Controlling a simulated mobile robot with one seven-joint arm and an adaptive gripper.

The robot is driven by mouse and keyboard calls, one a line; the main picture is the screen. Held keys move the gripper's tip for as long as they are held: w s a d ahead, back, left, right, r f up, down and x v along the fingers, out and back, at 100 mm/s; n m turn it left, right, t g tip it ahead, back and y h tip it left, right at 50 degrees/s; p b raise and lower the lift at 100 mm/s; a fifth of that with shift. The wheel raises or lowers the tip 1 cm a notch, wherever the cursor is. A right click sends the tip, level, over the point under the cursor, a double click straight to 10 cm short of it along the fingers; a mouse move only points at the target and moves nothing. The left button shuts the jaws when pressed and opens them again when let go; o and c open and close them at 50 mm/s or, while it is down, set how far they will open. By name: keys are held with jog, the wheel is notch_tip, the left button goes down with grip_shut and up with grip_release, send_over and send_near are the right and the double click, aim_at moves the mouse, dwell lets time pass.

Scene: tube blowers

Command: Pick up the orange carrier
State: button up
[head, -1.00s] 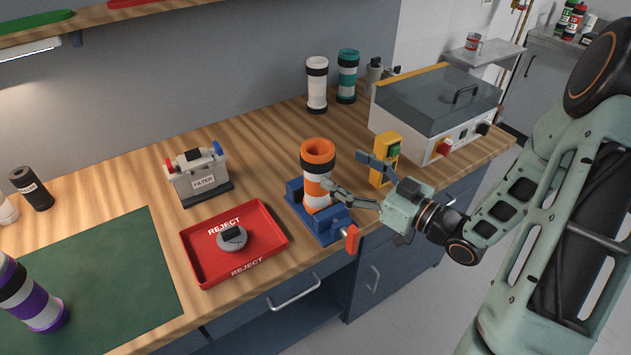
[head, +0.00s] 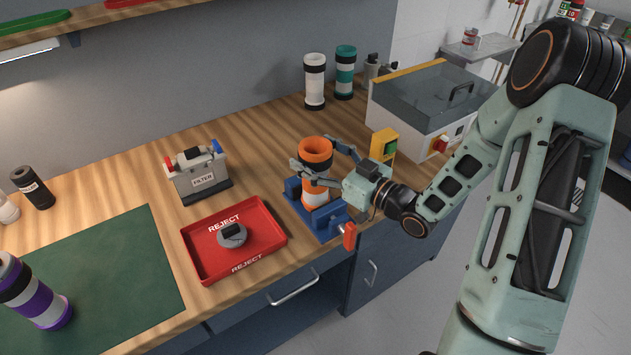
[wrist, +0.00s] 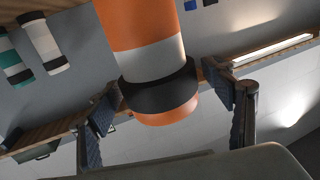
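The orange carrier (head: 316,147) is a tube with an orange top, a white band and dark rings. It stands upright in a blue clamp (head: 333,222) with a red handle (head: 349,236). My gripper (head: 318,156) is open, with one finger on the near side of the carrier's upper part and the other on the far side. In the wrist view the carrier (wrist: 150,55) sits between the spread fingers (wrist: 163,100), with gaps showing beside its black ring. I cannot tell whether either finger touches it in the head view.
A red reject tray (head: 204,265) holding a grey puck lies left of the clamp. A filter box (head: 198,178) stands behind the tray. A yellow control box (head: 384,143) and a lidded machine (head: 420,100) are to the right. White (head: 315,80) and teal (head: 345,72) carriers stand at the back.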

jog(key=c, duration=1.6)
jog(key=shift+r, duration=0.1)
